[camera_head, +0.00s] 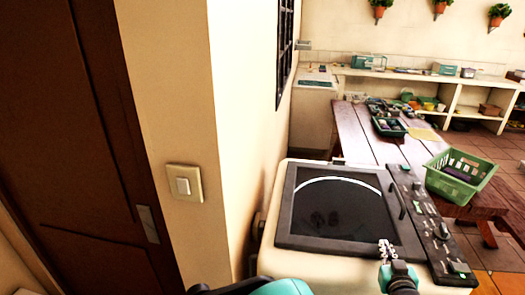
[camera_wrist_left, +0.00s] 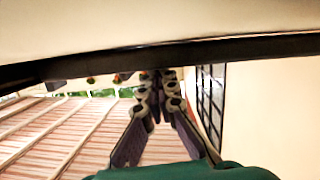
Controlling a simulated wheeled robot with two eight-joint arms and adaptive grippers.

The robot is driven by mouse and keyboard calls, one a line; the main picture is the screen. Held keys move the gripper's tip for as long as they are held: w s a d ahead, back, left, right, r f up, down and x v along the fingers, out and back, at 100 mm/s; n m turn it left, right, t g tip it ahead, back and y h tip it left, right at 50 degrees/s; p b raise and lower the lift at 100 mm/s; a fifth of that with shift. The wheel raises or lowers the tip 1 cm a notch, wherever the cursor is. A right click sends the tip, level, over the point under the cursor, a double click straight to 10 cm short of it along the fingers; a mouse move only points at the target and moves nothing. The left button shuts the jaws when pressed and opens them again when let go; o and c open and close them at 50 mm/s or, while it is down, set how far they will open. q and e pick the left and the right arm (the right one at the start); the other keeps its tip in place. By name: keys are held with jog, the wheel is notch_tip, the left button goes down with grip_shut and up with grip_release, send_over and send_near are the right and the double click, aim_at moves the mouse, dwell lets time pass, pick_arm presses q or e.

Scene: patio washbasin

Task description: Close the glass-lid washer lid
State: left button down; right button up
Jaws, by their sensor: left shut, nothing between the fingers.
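The washer (camera_head: 268,262) is a cream box with a dark control panel (camera_head: 432,225) along its right side. Its glass lid (camera_head: 335,210), dark-framed with a pale arc across the pane, lies down over the top. Whether a small gap is left under its edge, I cannot tell. My left gripper (camera_head: 387,248) appears over the lid's near right corner, shut and empty. Its fingers (camera_wrist_left: 155,95) also show together in the left wrist view, below a dark edge (camera_wrist_left: 200,51) and a cream surface. Contact with the lid is unclear. My right gripper is not in view.
A wooden table (camera_head: 372,152) stands behind the washer with a dark tray (camera_head: 388,127) on it. A green basket (camera_head: 462,178) sits right of the panel. A wall with a light switch (camera_head: 184,184) is close on the left. Shelves (camera_head: 460,95) line the back.

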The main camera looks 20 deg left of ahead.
pick_arm(q)
jog(key=shift+s+f, duration=0.15)
jog(key=shift+f, duration=0.2)
jog(key=s+a+r+m+t+h, duration=0.2)
jog(key=a+r+m+h, duration=0.15)
jog(key=r, duration=0.85)
jog(key=s+a+r+m+t+h, duration=0.1)
jog(key=a+r+m+h, duration=0.3)
jog(key=r, duration=0.7)
jog(key=s+a+f+n+g+y, duration=0.1)
jog(key=s+a+f+g+y, duration=0.1)
jog(key=s+a+f+g, duration=0.3)
jog(key=s+a+f+n+g+y, duration=0.1)
jog(key=s+a+f+g, duration=0.5)
jog(key=s+a+f, duration=0.8)
jog(key=s+f+n, duration=0.1)
jog(key=s+f, duration=0.3)
jog(key=f, duration=0.2)
jog(key=shift+s+y, duration=0.25)
jog(key=shift+y, duration=0.1)
jog(key=shift+n, duration=0.25)
